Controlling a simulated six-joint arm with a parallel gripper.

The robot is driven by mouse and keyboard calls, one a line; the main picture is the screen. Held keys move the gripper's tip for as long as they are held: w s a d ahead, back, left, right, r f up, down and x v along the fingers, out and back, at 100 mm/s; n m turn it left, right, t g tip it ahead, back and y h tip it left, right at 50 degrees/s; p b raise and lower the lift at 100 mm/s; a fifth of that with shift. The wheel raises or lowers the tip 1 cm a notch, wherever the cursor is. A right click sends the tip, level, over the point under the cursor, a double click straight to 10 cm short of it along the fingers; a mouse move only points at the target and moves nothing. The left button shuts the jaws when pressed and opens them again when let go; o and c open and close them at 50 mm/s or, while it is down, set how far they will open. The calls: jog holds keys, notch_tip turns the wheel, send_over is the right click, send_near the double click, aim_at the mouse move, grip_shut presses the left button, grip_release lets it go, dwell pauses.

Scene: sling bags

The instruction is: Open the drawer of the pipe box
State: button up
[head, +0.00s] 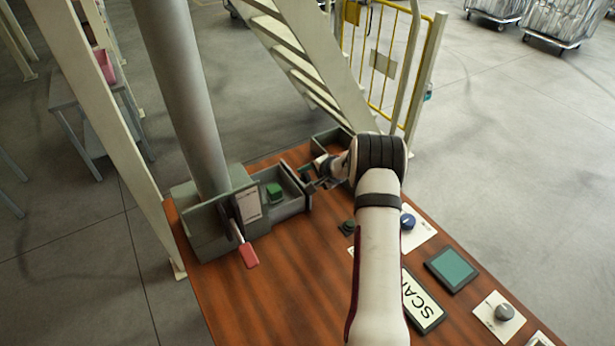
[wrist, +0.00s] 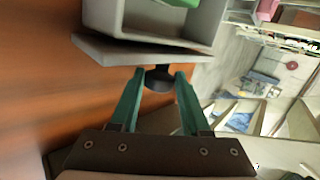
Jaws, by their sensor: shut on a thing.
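The grey-green pipe box (head: 205,238) stands at the far left end of the wooden table, with a thick grey pipe (head: 180,90) rising from it. Its drawer (head: 292,208) sticks out to the right and is open, with a green block (head: 274,191) inside. The wrist view shows the drawer front (wrist: 130,52) and its dark round knob (wrist: 158,82). My gripper (wrist: 160,76) is shut on the knob, one green finger on each side. In the head view my gripper (head: 311,184) is at the drawer's right end, partly hidden by my wrist.
A red-handled lever (head: 249,256) and a white label plate (head: 248,205) are at the box's front. An open grey bin (head: 328,143) lies behind my gripper. A blue knob (head: 407,221), a screen (head: 451,268) and a sign (head: 424,300) are on the right. The table's front left is clear.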

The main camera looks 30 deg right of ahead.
grip_shut()
dwell(0.8)
jog(key=shift+d, duration=1.4)
jog(key=o, duration=1)
grip_release()
jog(key=v, duration=1.6)
